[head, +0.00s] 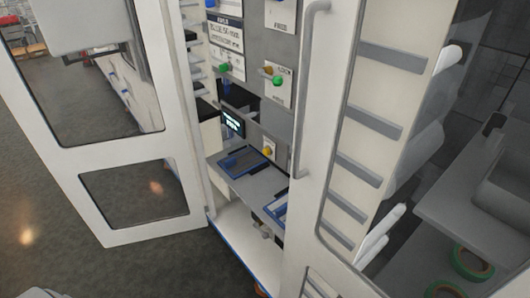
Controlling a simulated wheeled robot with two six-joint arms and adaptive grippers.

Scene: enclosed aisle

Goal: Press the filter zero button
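An open cabinet shows in the middle of the head view. Its grey panel (247,87) carries several small coloured buttons. A green button (225,68) is below a white text plate (226,40). A yellow button (267,151) is lower down, near the shelf. The labels are too small to read, so I cannot tell which button is the filter zero button. Neither of my grippers can be made out in view.
A white windowed door (120,160) stands open at left. A white panel with a vertical handle (311,90) and grey slats stands at right. Blue-edged trays (242,162) lie on the cabinet's shelf. Green tape rolls (472,262) are at bottom right. Floor (45,200) is clear at lower left.

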